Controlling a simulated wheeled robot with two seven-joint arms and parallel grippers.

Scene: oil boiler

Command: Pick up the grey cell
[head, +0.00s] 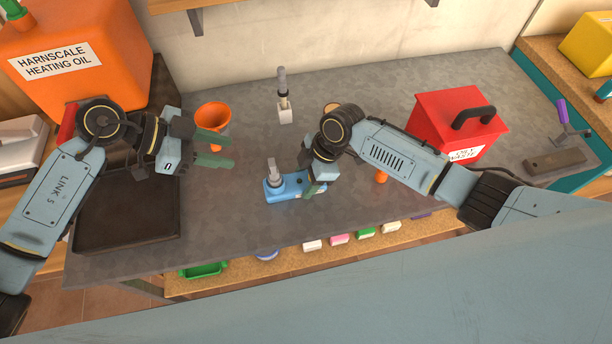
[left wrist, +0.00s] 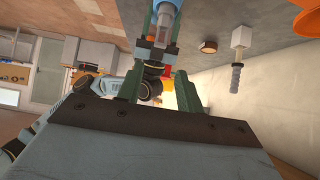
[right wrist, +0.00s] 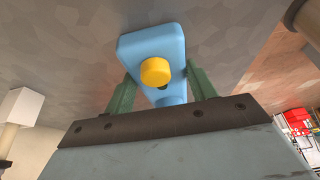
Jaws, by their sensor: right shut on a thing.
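Two pieces have grey upright parts, and I cannot tell for sure which is the grey cell. One is a white block with a grey ribbed stem (head: 283,97), standing at the back of the bench; it also shows in the left wrist view (left wrist: 238,50). The other is a grey-topped stem (head: 272,171) on a blue block (head: 278,190) nearer the front. My right gripper (head: 314,184) is shut on the blue block's right end. In the right wrist view the block (right wrist: 150,45) with a yellow knob (right wrist: 155,71) lies between the fingers. My left gripper (head: 230,152) is open and empty.
An orange funnel (head: 213,116) stands just behind my left gripper. A red box (head: 440,112) with a black handle is at the right, behind my right arm. A dark tray (head: 125,210) lies at the left. The bench (head: 350,80) is clear at the back middle.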

